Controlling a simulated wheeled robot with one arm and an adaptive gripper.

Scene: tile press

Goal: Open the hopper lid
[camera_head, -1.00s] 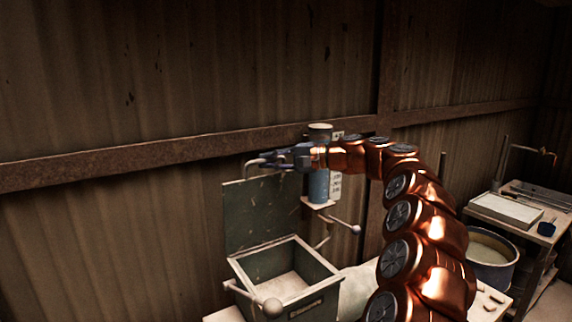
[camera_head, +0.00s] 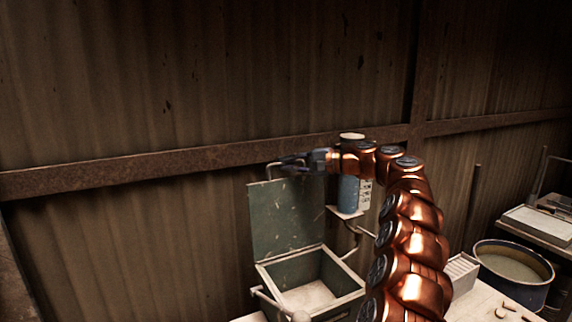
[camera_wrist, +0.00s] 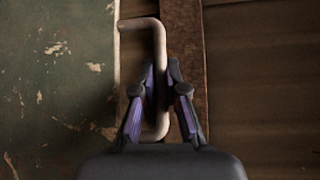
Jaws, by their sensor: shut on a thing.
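The hopper (camera_head: 358,290) is a green-grey open box in the head view, with pale material (camera_head: 308,294) inside. Its lid (camera_head: 288,222) stands upright at the box's back edge, so the opening is uncovered. The worn green lid also fills the left of the wrist view (camera_wrist: 50,90). A pale bent handle (camera_wrist: 140,24) sticks out along the lid's edge. My gripper (camera_wrist: 160,92) is shut on this handle, with a finger on each side. In the head view my gripper (camera_head: 292,162) is at the lid's top edge.
A blue cylinder (camera_head: 348,194) stands on a small shelf just right of the lid. A round tub (camera_head: 512,275) and a bench with a white tray (camera_head: 540,222) are at the right. A corrugated wall with a rusty beam (camera_head: 150,168) is close behind.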

